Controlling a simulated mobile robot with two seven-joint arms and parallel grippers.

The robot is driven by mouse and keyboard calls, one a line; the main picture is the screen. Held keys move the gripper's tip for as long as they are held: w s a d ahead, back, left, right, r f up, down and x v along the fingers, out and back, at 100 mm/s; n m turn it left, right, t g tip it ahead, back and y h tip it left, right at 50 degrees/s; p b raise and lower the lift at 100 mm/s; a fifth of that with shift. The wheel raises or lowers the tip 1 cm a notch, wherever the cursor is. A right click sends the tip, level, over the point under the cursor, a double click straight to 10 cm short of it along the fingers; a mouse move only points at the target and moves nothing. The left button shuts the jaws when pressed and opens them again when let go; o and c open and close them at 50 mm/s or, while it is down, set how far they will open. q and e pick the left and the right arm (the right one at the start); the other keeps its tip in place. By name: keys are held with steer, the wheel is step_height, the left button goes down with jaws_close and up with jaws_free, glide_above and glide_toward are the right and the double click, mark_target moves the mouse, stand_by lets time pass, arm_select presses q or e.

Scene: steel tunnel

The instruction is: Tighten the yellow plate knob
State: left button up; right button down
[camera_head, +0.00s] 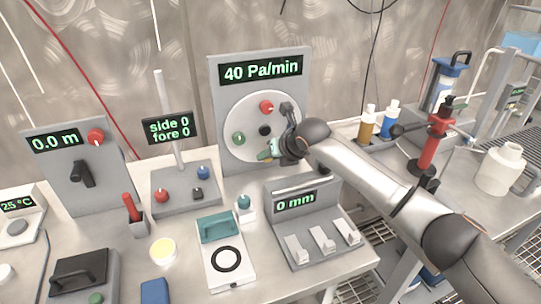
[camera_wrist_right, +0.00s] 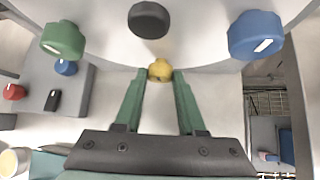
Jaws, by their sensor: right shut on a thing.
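The yellow knob (camera_wrist_right: 160,70) sits low on the round white plate (camera_head: 235,112), seen in the right wrist view between my two green fingertips. My right gripper (camera_wrist_right: 160,78) is shut on it, one finger on each side. In the head view my right gripper (camera_head: 268,153) is at the lower part of the plate and largely covers the yellow knob. A panel display (camera_head: 262,70) above the plate reads 40 Pa/min. My left gripper is not in view.
Around the plate are a red knob (camera_head: 266,107), a green knob (camera_head: 239,138), a black middle knob (camera_head: 265,130) and a blue knob (camera_wrist_right: 256,35). A 0 mm device (camera_head: 296,201) stands below my right arm. The bench is crowded with other devices.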

steer(key=shift+d+r+y+p, duration=0.1)
steer(key=shift+y+p, duration=0.2)
steer(key=shift+p, duration=0.1)
steer(key=shift+m+y, duration=0.3)
steer(key=shift+d+f+m+g+y+b, duration=0.1)
steer(key=shift+f+m+g+y+b, duration=0.2)
steer(key=shift+f+m+y+b, duration=0.3)
steer(key=shift+r+y+b, duration=0.15)
steer(key=shift+y+b, duration=0.15)
steer(key=shift+b, duration=0.05)
steer(key=shift+r, duration=0.25)
steer(key=c, duration=0.5)
jaws_free()
steer(key=shift+d+r, duration=0.1)
